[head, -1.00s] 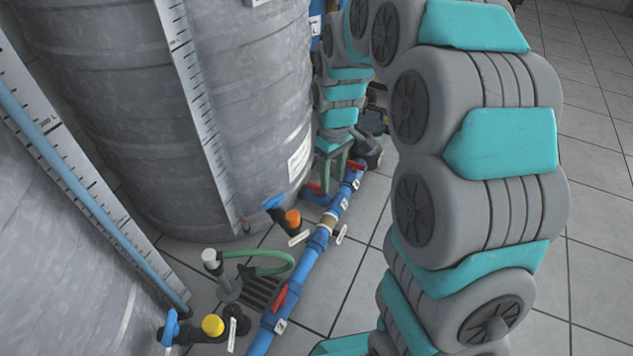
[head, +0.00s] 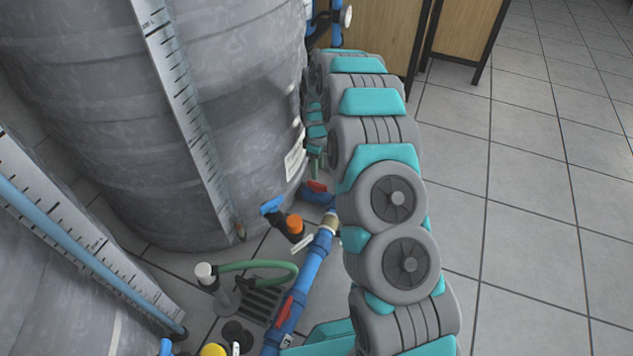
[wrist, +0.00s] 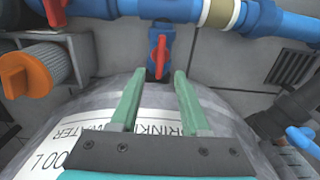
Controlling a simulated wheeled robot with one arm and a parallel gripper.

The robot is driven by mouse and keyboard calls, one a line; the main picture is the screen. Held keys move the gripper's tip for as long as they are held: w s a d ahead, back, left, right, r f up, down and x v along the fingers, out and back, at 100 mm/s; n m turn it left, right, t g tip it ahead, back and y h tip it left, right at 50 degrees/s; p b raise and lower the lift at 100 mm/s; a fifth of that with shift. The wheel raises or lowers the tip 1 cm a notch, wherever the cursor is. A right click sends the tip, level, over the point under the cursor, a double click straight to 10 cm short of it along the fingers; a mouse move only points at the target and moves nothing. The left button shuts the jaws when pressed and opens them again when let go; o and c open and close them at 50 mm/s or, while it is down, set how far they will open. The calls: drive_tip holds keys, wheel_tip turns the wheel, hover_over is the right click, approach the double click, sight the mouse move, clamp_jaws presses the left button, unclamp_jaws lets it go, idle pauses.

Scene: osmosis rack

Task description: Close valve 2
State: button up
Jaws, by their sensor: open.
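In the wrist view my gripper (wrist: 157,75) is open, its two green fingers apart with nothing between them. A red valve handle (wrist: 160,55) on a short blue pipe branch stands just beyond the fingertips, roughly in line with the gap and apart from them. A second red handle (wrist: 55,10) is on the blue pipe at the upper left. In the head view, a red handle (head: 317,186) shows by the tank foot and another (head: 284,309) lies on the near blue pipe. My arm hides part of the pipe. I cannot read which valve is number 2.
A large grey tank (head: 225,80) stands close to the left of my arm. An orange-capped fitting (head: 294,224) and a green hose (head: 262,267) lie beside the blue pipe (head: 312,262). The tiled floor (head: 530,240) to the right is clear.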

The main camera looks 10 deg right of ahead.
sight(317, 184)
wheel_tip(317, 184, down, 8)
drive_tip(key=shift+r+b, duration=0.15)
drive_tip(key=shift+b, duration=0.25)
drive_tip(key=shift+c, duration=0.2)
clamp_jaws()
idle(0.4)
